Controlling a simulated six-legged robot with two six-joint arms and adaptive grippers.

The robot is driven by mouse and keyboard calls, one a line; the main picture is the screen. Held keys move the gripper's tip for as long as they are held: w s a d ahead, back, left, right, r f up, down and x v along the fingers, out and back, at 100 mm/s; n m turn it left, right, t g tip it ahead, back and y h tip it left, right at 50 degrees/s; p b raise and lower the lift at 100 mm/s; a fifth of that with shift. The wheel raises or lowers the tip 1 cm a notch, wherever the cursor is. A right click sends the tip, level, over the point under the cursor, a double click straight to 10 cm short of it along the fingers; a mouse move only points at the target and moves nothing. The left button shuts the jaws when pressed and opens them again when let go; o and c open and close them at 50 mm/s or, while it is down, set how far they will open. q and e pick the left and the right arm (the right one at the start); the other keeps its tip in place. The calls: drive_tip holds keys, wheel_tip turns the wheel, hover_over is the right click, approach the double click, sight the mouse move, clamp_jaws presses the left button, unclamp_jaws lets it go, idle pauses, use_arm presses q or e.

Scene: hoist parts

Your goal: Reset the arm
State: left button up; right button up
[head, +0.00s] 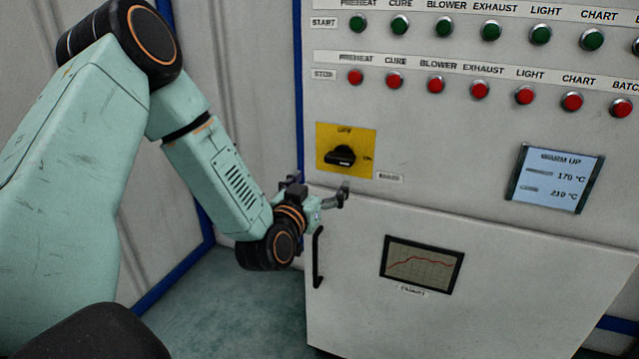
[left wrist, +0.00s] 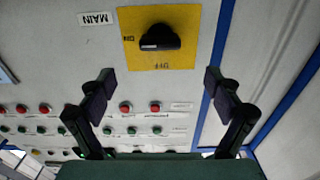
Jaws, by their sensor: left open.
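My left arm comes in from the left in the head view. Its gripper (head: 322,190) is in front of the white control cabinet, just below a black rotary switch (head: 341,156) on a yellow plate (head: 334,137). The left wrist view shows the gripper (left wrist: 160,90) open, with nothing between its two dark fingers. In that view the picture is upside down, and the switch (left wrist: 158,38) lies beyond the fingertips, apart from them. The knob's pale mark points toward the "ON" label. My right gripper is in neither view.
The cabinet (head: 460,160) carries a row of green buttons (head: 490,31) above a row of red buttons (head: 480,89). A display (head: 556,178) is at right, and a chart screen (head: 422,264) is on the lower door. A black door handle (head: 317,257) is close below the gripper.

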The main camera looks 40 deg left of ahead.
sight(337, 162)
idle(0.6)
use_arm(q)
drive_tip(key=x, duration=1.2)
drive_tip(key=shift+d, duration=0.1)
drive_tip(key=shift+s, duration=0.15)
